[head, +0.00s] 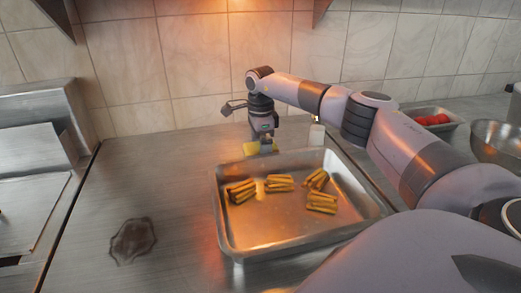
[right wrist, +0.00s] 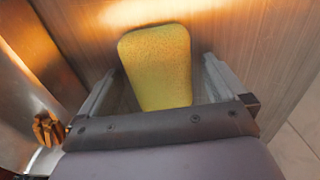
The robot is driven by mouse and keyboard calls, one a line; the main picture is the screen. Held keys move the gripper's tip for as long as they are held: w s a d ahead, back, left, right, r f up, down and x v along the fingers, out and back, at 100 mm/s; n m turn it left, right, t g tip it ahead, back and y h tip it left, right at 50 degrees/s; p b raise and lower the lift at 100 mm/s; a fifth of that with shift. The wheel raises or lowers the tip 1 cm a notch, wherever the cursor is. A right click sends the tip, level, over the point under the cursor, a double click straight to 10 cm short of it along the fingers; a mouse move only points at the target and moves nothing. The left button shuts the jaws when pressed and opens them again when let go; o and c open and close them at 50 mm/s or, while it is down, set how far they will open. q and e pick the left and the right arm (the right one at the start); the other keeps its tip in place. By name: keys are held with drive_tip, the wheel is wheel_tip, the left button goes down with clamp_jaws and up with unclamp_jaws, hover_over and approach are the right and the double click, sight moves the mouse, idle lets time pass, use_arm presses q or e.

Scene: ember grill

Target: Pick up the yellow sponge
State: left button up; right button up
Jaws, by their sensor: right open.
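The yellow sponge (head: 251,149) lies on the steel counter just behind the large metal tray, partly hidden by my right gripper (head: 264,142). In the right wrist view the sponge (right wrist: 158,62) sits between the two spread fingers of my right gripper (right wrist: 160,75), with a gap on each side. Its near end is hidden behind the gripper's body. The right gripper is open and holds nothing. My left gripper is in neither view.
The metal tray (head: 238,243) holds several bundles of yellow-brown sticks (head: 321,203). A dark stain (head: 133,240) marks the counter at left. A small white item (head: 317,134), a tray with red items (head: 432,119) and a steel bowl (head: 500,142) stand right. The tiled wall is close behind.

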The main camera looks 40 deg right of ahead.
drive_tip(key=c, duration=1)
wheel_tip(320, 180, up, 10)
drive_tip(key=shift+r+b, duration=0.1)
drive_tip(key=shift+b, duration=0.2)
drive_tip(key=o, duration=0.4)
drive_tip(key=c, duration=0.4)
